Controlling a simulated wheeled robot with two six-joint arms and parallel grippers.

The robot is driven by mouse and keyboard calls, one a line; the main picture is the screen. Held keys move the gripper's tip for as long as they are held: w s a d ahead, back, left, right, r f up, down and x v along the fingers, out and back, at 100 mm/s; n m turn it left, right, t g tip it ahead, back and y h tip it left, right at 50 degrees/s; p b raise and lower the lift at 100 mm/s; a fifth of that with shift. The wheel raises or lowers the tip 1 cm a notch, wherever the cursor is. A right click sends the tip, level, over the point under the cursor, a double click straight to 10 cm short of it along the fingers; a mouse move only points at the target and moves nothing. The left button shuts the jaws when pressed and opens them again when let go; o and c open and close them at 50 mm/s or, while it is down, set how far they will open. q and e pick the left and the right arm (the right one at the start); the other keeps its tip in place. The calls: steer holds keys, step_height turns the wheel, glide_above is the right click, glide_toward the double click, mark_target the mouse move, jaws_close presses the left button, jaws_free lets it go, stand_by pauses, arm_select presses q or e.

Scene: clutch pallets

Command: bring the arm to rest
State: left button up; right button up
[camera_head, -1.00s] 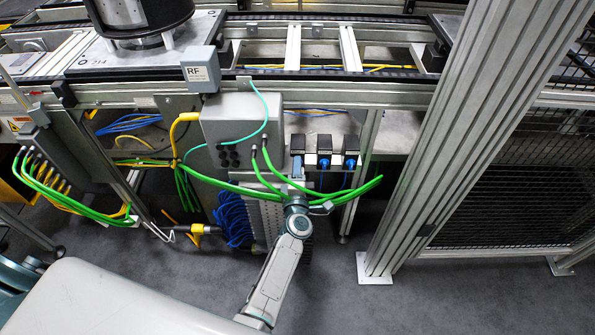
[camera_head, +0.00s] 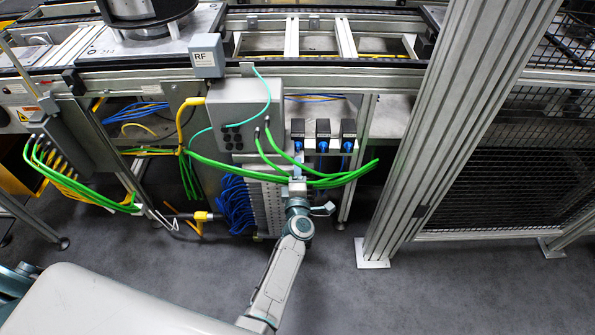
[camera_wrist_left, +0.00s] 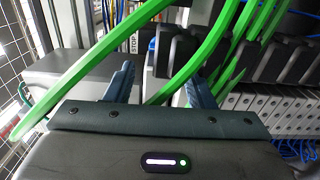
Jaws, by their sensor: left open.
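My left arm reaches up from the bottom middle of the head view. Its gripper (camera_head: 298,172) is at the green cables (camera_head: 340,180), in front of the grey terminal rack below the grey box (camera_head: 238,112). In the left wrist view my left gripper (camera_wrist_left: 160,82) is open, its two dark fingers apart. A thick green cable (camera_wrist_left: 205,52) crosses the view between the fingers. I cannot tell whether it touches them. The fingertips are small and partly covered in the head view. My right gripper is not in view.
A thick aluminium post (camera_head: 455,130) stands to the right of the arm, with a mesh fence (camera_head: 495,170) behind. A conveyor frame (camera_head: 350,78) runs above. Blue cables (camera_head: 236,205) hang to the left. The grey floor (camera_head: 420,300) at the lower right is clear.

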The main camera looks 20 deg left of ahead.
arm_select(q)
steer(key=s+a+f+m+g+h+p, duration=0.1)
steer(key=s+f+m+g+h, duration=0.25)
steer(key=s+f+m, duration=0.65)
steer(key=s+a+f+m+g+h+p, duration=0.1)
steer(key=s+f+m+g+h, duration=0.3)
steer(key=s+f, duration=1.1)
steer(key=s+a+f+m+g+y, duration=0.1)
steer(key=s+a+f, duration=0.3)
steer(key=s, duration=0.4)
steer(key=s+a+f+m+g+y+p, duration=0.1)
steer(key=s+a+f+m+g, duration=0.2)
steer(key=s, duration=0.5)
steer(key=s+a+f+m+g+y, duration=0.1)
steer(key=s+a+f+m+g, duration=0.2)
steer(key=s+f, duration=0.3)
steer(key=shift+s+a+f+m+g+p, duration=0.35)
steer(key=shift+s+a+g, duration=0.45)
steer(key=shift+s, duration=0.3)
steer(key=shift+c, duration=0.4)
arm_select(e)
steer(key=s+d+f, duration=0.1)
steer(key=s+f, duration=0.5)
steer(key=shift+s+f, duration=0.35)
